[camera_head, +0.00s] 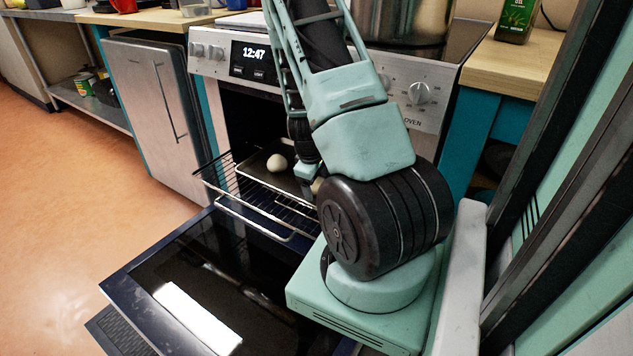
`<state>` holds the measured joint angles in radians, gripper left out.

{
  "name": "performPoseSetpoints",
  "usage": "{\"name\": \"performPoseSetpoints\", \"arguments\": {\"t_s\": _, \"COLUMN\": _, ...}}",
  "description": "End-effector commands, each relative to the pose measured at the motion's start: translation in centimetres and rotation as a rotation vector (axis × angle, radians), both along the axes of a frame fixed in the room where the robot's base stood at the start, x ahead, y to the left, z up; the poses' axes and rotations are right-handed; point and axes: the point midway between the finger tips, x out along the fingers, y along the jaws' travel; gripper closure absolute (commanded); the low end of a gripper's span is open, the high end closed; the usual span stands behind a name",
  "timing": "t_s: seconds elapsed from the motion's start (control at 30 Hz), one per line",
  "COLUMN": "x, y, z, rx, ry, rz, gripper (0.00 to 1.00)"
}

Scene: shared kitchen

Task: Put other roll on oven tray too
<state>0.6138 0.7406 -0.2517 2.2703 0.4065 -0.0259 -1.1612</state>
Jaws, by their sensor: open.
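The oven tray (254,166) is a dark flat pan with a light rim, lying on the pulled-out wire rack of the open oven. One pale round roll (277,162) sits on it. A small pale tan patch, perhaps the other roll (316,186), shows just below my gripper on the right of the tray; my arm hides most of it. I cannot tell whether it touches the tray. My gripper (307,178) is low over the right part of the tray, right of the visible roll. It is open, with its fingertips mostly hidden behind my arm.
The oven door (165,262) is folded down in front, with a white strip on it. The wire rack (225,180) juts out above it. A large pot (400,25) stands on the stove. A green bottle (516,20) is on the right counter. Floor at left is clear.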

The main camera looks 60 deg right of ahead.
Motion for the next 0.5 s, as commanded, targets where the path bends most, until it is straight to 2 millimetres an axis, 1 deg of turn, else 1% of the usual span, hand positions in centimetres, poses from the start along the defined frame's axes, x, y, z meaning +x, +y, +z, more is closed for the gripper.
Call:
{"name": "performPoseSetpoints", "arguments": {"t_s": 0.13, "x": 0.0, "y": 0.3, "z": 1.5, "rx": 0.000, "ry": 0.000, "rz": 0.001, "gripper": 0.22}}
{"name": "performPoseSetpoints", "arguments": {"t_s": 0.3, "x": 0.1, "y": 1.0, "z": 4.5, "rx": -0.001, "ry": -0.001, "rz": 0.003, "gripper": 0.22}}
{"name": "performPoseSetpoints", "arguments": {"t_s": 0.4, "x": 0.1, "y": 1.4, "z": 5.9, "rx": 0.000, "ry": 0.000, "rz": 0.002, "gripper": 0.22}}
{"name": "performPoseSetpoints", "arguments": {"t_s": 0.5, "x": 0.1, "y": 1.6, "z": 6.9, "rx": -0.001, "ry": 0.001, "rz": 0.002, "gripper": 0.22}}
